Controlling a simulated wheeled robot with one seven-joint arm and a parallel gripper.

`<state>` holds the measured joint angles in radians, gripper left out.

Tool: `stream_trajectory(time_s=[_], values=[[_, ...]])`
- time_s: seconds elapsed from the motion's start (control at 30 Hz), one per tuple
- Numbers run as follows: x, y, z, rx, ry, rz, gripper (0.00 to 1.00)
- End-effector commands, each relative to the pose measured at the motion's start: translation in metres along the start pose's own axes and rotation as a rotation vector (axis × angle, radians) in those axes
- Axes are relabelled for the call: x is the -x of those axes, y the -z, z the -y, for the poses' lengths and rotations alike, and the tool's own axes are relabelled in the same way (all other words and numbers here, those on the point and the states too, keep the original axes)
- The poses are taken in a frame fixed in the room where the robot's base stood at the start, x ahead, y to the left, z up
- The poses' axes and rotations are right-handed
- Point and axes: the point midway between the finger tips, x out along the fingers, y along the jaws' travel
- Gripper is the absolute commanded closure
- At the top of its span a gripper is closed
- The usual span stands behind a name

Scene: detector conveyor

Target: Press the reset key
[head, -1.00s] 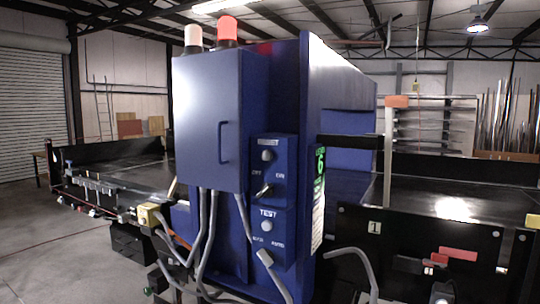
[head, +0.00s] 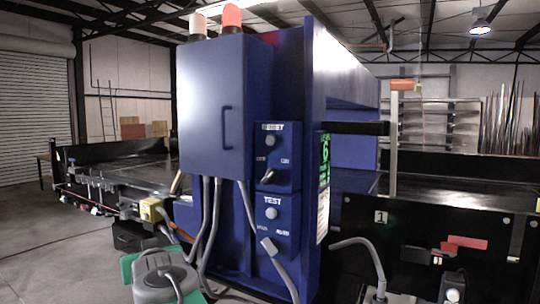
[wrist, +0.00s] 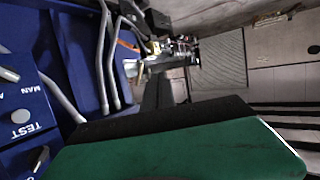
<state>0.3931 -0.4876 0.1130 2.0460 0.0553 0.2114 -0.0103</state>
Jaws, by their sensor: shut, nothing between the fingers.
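The reset key (head: 270,141) is a round pale grey button under the RESET label, on the upper blue control box of the detector cabinet. An OFF/ON switch (head: 266,178) is below it. The lower box has a TEST button (head: 271,213); this shows upside down at the left of the wrist view (wrist: 20,116). The reset key is not visible in the wrist view. My gripper (wrist: 158,92) shows as a dark finger shape beyond its green body; it is shut and empty. My green and grey arm part is low left in the head view, below and apart from the control boxes.
The blue cabinet (head: 222,105) has a handle and lamps on top. Grey cables (head: 250,215) hang beside the control boxes. The conveyor (head: 130,175) runs left and right of it. A bent grey conduit (head: 360,250) stands at lower right. Bare floor lies at left.

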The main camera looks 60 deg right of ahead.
Motion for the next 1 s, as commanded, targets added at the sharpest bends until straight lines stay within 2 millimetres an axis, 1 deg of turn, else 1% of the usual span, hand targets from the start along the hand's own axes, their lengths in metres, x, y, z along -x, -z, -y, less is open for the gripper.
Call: stream_trajectory(time_s=[0.03, 0.07, 0.1, 0.17, 0.2, 0.27, 0.3, 0.37, 0.4, 0.5, 0.6, 0.67, 1.0], values=[[-0.009, 0.016, -0.025, -0.013, -0.049, -0.08, 1.0], [-0.011, 0.031, -0.04, -0.018, -0.078, -0.135, 1.0], [-0.011, 0.052, -0.06, -0.022, -0.118, -0.209, 1.0], [-0.008, 0.081, -0.09, -0.024, -0.179, -0.319, 1.0], [-0.004, 0.099, -0.112, -0.022, -0.221, -0.392, 1.0], [0.006, 0.125, -0.143, -0.013, -0.284, -0.504, 1.0], [0.015, 0.141, -0.162, -0.003, -0.325, -0.575, 1.0], [0.031, 0.162, -0.189, 0.014, -0.383, -0.674, 1.0], [0.042, 0.174, -0.203, 0.027, -0.417, -0.732, 1.0], [0.065, 0.194, -0.228, 0.057, -0.48, -0.842, 1.0], [0.079, 0.205, -0.239, 0.074, -0.511, -0.897, 1.0], [0.082, 0.208, -0.241, 0.078, -0.517, -0.909, 1.0], [0.081, 0.21, -0.243, 0.078, -0.515, -0.907, 1.0]])
